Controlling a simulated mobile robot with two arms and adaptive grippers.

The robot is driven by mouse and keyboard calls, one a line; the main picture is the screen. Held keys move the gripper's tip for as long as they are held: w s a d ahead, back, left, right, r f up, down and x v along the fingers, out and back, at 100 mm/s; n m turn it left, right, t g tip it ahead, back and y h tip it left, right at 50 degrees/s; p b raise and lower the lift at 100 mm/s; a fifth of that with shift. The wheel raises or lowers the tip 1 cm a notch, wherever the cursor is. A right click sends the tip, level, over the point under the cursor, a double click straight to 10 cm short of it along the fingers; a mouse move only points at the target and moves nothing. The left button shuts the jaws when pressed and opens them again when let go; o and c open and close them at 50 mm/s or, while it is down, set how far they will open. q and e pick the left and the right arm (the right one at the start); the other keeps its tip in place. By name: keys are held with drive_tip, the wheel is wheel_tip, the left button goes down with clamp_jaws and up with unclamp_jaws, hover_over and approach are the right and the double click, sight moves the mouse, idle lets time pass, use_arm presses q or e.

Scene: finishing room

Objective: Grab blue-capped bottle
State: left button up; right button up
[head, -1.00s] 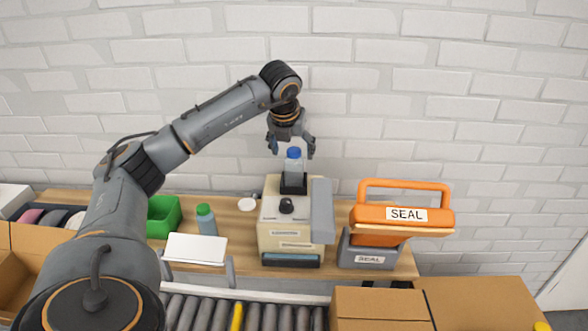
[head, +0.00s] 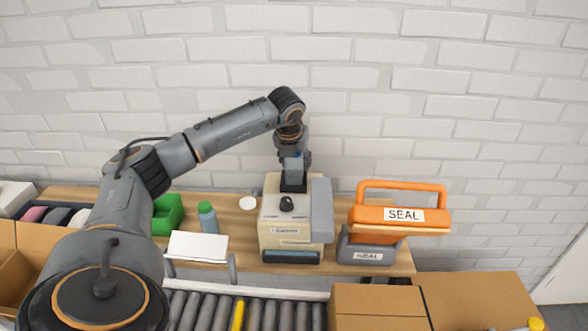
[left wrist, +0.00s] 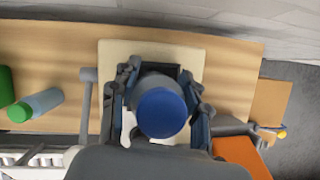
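The blue-capped bottle (head: 293,172) stands upright in a black holder on top of the beige machine (head: 284,236). Its blue cap (left wrist: 162,112) faces the camera in the left wrist view. My left gripper (head: 294,157) points down over the bottle's upper part, with its fingers on either side of it. In the left wrist view the open fingers (left wrist: 164,112) flank the bottle on its left and right; I cannot tell whether they touch it. My right gripper is in neither view.
A green-capped bottle (head: 207,218), a green bin (head: 168,214) and a white disc (head: 248,203) are left of the machine. An orange SEAL device (head: 400,215) stands to its right. Rollers (head: 255,313) and cardboard boxes (head: 378,308) are in front.

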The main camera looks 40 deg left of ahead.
use_arm(q)
drive_tip(key=shift+c, duration=1.4)
